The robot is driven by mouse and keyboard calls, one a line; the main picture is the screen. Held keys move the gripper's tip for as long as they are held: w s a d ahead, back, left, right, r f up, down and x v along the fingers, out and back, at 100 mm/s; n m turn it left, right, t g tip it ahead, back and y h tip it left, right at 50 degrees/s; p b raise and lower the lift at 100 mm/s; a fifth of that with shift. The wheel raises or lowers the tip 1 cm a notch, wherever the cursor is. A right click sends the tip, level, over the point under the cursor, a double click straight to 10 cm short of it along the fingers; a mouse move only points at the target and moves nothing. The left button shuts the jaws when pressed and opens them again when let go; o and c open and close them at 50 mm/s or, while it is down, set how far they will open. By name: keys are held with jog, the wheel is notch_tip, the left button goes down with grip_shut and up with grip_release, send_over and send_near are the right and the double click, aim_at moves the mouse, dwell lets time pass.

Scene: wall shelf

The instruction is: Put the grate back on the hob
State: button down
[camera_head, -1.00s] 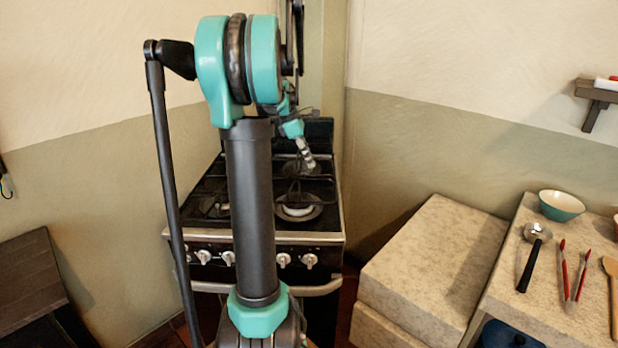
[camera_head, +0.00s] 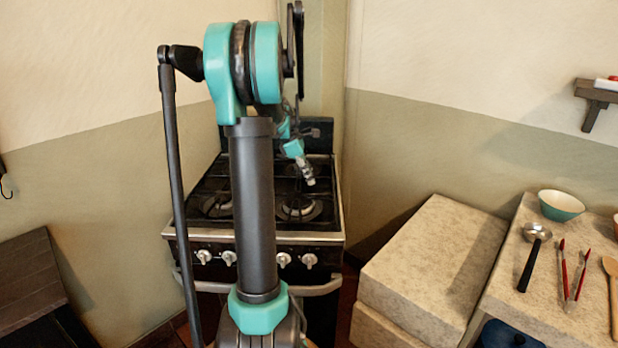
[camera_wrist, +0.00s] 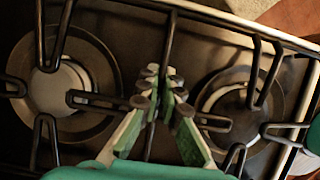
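The hob (camera_head: 335,212) is the top of the black stove, with its burners showing in both current views. The dark metal grate (camera_wrist: 168,45) has a middle bar running between two burners, with prongs reaching over the left burner (camera_wrist: 60,88) and the right burner (camera_wrist: 238,95). My gripper (camera_wrist: 161,75) is closed around this middle bar, with a finger on each side. In the head view my gripper (camera_head: 309,180) is low over the right side of the hob. The grate looks level there; whether it touches the hob is unclear. My arm hides the hob's middle.
A stone-topped block (camera_head: 435,255) stands right of the stove. The counter beyond holds a teal bowl (camera_head: 561,205), a ladle (camera_head: 534,245), red tongs (camera_head: 572,270) and a wooden spoon (camera_head: 612,290). A dark table (camera_head: 30,280) is at left. The wall is close behind the stove.

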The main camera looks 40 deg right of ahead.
jog(key=c, duration=1.7)
grip_release()
jog(key=shift+r, duration=0.1)
jog(key=v, duration=1.2)
jog(key=shift+s, duration=0.15)
